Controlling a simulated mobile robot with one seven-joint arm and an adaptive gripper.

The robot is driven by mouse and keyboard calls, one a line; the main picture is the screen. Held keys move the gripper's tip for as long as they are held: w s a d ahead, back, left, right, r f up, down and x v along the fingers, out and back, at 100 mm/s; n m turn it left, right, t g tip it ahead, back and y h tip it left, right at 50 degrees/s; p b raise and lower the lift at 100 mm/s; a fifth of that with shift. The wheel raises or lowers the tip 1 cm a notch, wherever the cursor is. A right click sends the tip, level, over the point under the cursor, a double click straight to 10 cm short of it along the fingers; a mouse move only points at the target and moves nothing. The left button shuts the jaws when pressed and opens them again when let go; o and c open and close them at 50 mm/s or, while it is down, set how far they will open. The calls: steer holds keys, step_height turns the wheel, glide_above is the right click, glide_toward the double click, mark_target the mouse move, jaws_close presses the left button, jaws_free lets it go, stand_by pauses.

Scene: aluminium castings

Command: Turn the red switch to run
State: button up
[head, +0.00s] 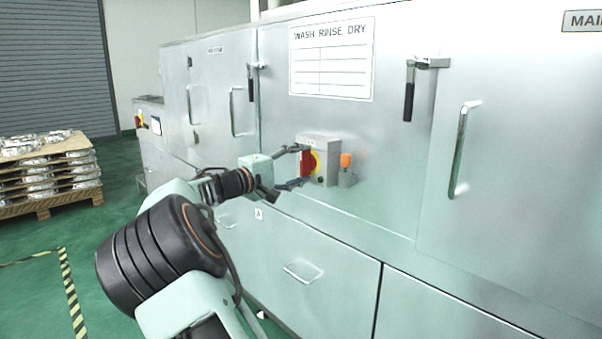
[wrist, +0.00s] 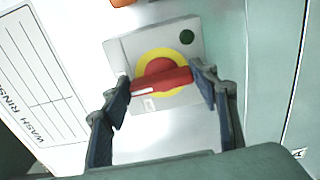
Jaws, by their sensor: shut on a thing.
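The red switch (wrist: 160,80) is a rotary handle on a round yellow plate (wrist: 147,60) on a grey box. In the wrist view its bar lies nearly level, with a white mark along its left part. It also shows in the head view (head: 308,164), mostly side-on. My gripper (wrist: 163,82) has one finger at each end of the bar and is shut on it. Small lettering by the plate is too small to read, so I cannot tell which position the handle is in.
The grey switch box (head: 320,146) is fixed to a large metal washing machine (head: 390,170). An orange part (head: 346,160) stands just right of the box. Door handles (head: 463,150) stick out farther right. A pallet of castings (head: 50,170) stands at the left, with green floor between.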

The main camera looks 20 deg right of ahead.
stand_by(0.5)
steer(key=o, duration=1.1)
steer(key=v, duration=1.2)
